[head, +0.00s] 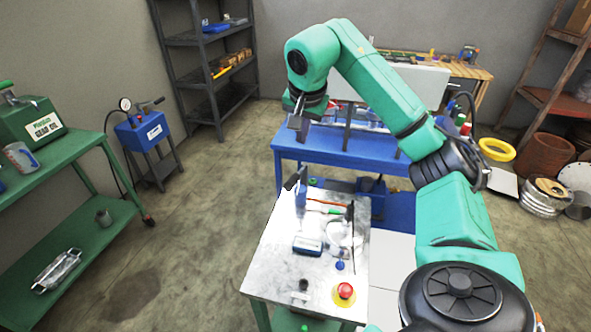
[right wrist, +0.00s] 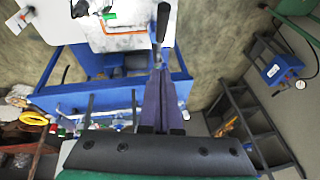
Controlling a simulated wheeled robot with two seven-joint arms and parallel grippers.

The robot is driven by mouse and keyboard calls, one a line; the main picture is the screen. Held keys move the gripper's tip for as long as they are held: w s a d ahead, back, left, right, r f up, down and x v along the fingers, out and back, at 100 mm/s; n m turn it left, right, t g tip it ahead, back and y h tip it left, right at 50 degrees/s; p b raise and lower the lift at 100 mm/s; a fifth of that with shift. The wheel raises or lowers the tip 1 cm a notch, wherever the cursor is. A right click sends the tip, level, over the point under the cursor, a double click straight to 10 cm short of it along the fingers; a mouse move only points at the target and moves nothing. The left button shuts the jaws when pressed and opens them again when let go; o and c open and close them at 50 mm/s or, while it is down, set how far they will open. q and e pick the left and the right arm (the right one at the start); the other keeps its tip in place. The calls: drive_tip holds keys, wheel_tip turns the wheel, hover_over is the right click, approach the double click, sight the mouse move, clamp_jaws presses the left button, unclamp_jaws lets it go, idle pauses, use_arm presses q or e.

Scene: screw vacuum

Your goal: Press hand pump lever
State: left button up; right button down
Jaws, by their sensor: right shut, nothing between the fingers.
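A slim blue upright device (head: 301,196) with a dark, lever-like piece (head: 290,185) stands at the far left of the metal-topped table. In the right wrist view a dark handle (right wrist: 162,22) shows beyond my fingers. A blue box (head: 142,131) with a round gauge and a dark-gripped bar stands on a small frame at the left; it also shows in the right wrist view (right wrist: 274,70). I cannot tell which bears the hand pump lever. My right gripper (head: 299,126) is shut and empty, raised beyond the metal-topped table. My left gripper is not in view.
The metal table (head: 276,262) also bears a small meter (head: 307,245) and a red button (head: 345,291). A blue bench (head: 290,151) stands behind it. A green cart (head: 80,150) is at the left, a dark shelf (head: 190,40) at the back. Floor between is clear.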

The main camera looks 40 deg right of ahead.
drive_tip(key=p, duration=0.1)
hover_over(295, 177)
drive_tip(key=s, duration=0.1)
wheel_tip(295, 177, down, 8)
drive_tip(key=f, duration=0.1)
drive_tip(key=f+p, duration=0.1)
drive_tip(key=f, duration=0.2)
drive_tip(key=shift+s+a+p, duration=0.1)
drive_tip(key=shift+a+p, duration=0.25)
drive_tip(key=shift+p, duration=0.05)
drive_tip(key=shift+a+f, duration=0.15)
drive_tip(key=shift+f, duration=0.2)
drive_tip(key=shift+f, duration=0.1)
